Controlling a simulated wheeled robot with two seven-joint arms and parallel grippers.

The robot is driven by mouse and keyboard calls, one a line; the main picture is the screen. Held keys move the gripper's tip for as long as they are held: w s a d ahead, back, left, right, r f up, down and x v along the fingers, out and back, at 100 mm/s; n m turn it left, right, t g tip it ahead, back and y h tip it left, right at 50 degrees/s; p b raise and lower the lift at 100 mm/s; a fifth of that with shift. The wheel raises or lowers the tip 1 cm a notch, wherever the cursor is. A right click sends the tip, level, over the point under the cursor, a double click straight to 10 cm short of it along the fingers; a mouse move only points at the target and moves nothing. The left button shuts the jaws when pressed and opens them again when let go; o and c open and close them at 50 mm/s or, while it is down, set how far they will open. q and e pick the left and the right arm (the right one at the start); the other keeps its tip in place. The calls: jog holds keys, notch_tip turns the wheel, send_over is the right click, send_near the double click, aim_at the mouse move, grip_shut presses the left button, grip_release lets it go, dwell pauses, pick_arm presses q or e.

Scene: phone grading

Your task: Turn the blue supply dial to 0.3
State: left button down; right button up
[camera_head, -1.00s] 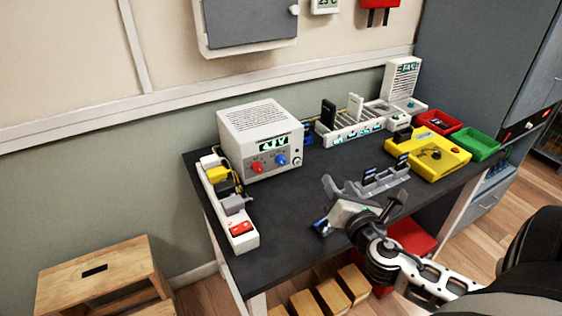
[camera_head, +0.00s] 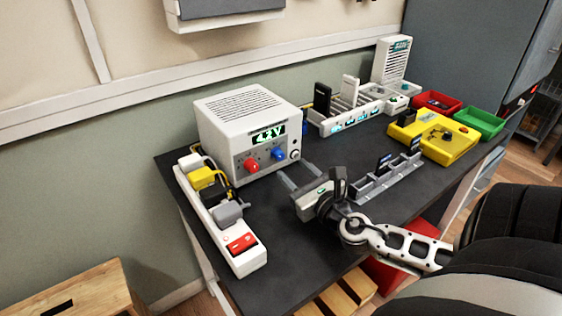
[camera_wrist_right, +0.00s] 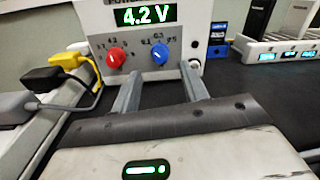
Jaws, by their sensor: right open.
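The white power supply (camera_head: 250,125) stands at the back left of the dark desk. Its green display (camera_wrist_right: 150,16) reads 4.2 V. The blue dial (camera_head: 278,153) is on its front panel, right of the red dial (camera_head: 250,165). In the right wrist view the blue dial (camera_wrist_right: 160,54) sits between and beyond my fingertips, with small numbers around it; I cannot read its setting surely. My right gripper (camera_head: 297,176) is open and empty, fingers pointing at the panel, short of the blue dial and apart from it. My left gripper is not in view.
A white power strip (camera_head: 216,215) with plugs and a red switch lies along the left desk edge. A grey phone rack (camera_head: 385,180) stands right of my gripper. A yellow tray (camera_head: 440,145), red bin (camera_head: 432,102) and green bin (camera_head: 480,121) are farther right.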

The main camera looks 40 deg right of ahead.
aim_at(281, 158)
jog(key=w, duration=0.3)
jog(key=w+d, duration=0.1)
jog(key=w, duration=0.1)
jog(key=shift+w, duration=0.35)
jog(key=shift+c, duration=0.3)
grip_shut()
